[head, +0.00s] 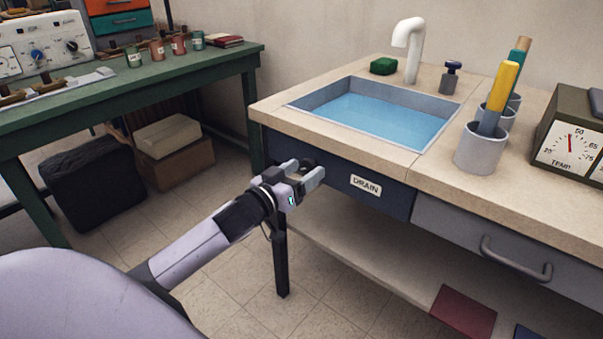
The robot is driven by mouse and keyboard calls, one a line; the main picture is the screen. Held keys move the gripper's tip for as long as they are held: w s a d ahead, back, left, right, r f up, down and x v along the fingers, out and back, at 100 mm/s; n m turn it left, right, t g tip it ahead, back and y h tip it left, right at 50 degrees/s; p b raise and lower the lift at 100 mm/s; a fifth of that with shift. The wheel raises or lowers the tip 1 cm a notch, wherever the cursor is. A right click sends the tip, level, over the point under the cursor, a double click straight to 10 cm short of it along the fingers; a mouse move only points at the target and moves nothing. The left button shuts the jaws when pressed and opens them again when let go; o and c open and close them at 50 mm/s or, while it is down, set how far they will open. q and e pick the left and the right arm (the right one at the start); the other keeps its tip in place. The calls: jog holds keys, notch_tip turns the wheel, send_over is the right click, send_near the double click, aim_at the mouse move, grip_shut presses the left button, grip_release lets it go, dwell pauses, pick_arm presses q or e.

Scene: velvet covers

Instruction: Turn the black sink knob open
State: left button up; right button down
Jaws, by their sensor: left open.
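A small black knob (308,163) sits on the dark front panel of the sink (284,150), left of the DRAIN label. It is partly hidden by my left gripper (307,170). My left gripper comes in from the lower left with its fingers apart, one on each side of the knob in the picture. I cannot tell whether the fingers touch it. The sink basin (380,121) above holds blue water. My right gripper is not in view.
The DRAIN label (366,187) is right of the gripper. A drawer handle (516,259) sticks out further right. The counter holds a white faucet (413,45), a soap bottle (450,78) and grey cups (479,150). A green workbench (190,66) stands left, with open floor between.

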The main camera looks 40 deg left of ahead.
pick_arm(q)
jog(key=c, duration=1.1)
jog(key=shift+o, duration=0.2)
